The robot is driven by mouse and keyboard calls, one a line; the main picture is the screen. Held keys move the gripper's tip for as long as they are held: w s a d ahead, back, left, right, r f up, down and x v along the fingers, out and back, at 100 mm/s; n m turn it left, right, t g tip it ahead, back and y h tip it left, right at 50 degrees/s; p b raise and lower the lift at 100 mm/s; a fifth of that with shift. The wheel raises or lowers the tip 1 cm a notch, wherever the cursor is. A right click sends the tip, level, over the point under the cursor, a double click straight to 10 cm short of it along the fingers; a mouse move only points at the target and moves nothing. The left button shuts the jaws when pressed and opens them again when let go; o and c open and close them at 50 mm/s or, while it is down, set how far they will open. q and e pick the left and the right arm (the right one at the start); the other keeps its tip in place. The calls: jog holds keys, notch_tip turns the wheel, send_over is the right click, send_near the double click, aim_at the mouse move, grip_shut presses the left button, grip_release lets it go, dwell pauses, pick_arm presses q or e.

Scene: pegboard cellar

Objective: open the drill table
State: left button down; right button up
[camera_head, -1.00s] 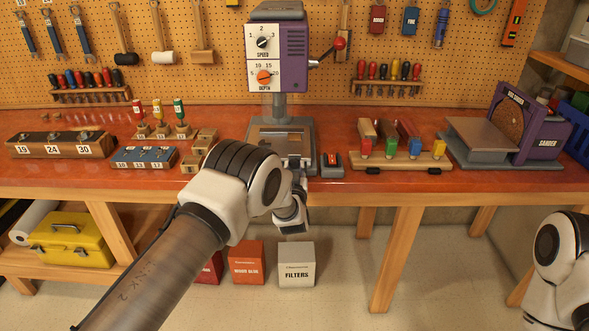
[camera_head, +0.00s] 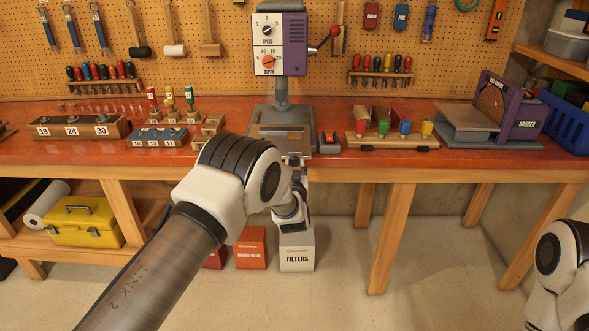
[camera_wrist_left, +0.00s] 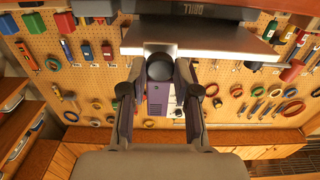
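The drill press (camera_head: 281,45) stands on the bench, purple and grey with speed and depth dials. Its grey table (camera_head: 268,146) is at its foot, with a brown plate on top. My left gripper (camera_head: 297,162) is low at the table's front edge; my wrist hides part of it, and contact cannot be told.
A small red-topped box (camera_head: 329,142) and a rack of coloured blocks (camera_head: 393,142) sit right of the table. Numbered wooden blocks (camera_head: 75,128) are to the left. The sander (camera_head: 505,110) is far right.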

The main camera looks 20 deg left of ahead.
pick_arm(q)
jog(key=c, duration=0.8)
grip_release()
jog(key=shift+w+f, duration=0.1)
jog(key=v, duration=1.2)
jog(key=s+a+f+g+h, duration=0.1)
jog(key=s+a+f+g, duration=0.3)
jog(key=s+f, duration=0.55)
jog(key=s+a+f+g, duration=0.45)
jog(key=s+f, duration=0.25)
jog(key=f, duration=0.5)
jog(key=s+d+f+m+g+h, duration=0.1)
jog(key=s+g, duration=0.3)
jog(key=s, duration=0.9)
jog(key=s+d+f+m+g+h, duration=0.1)
jog(key=s+d+f+g+h, duration=0.1)
jog(key=s, duration=1.2)
notch_tip(320, 180, down, 2)
jog(key=g+h, duration=0.1)
jog(key=g, duration=0.2)
jog(key=shift+d+f+m, duration=0.25)
jog(key=shift+m, duration=0.15)
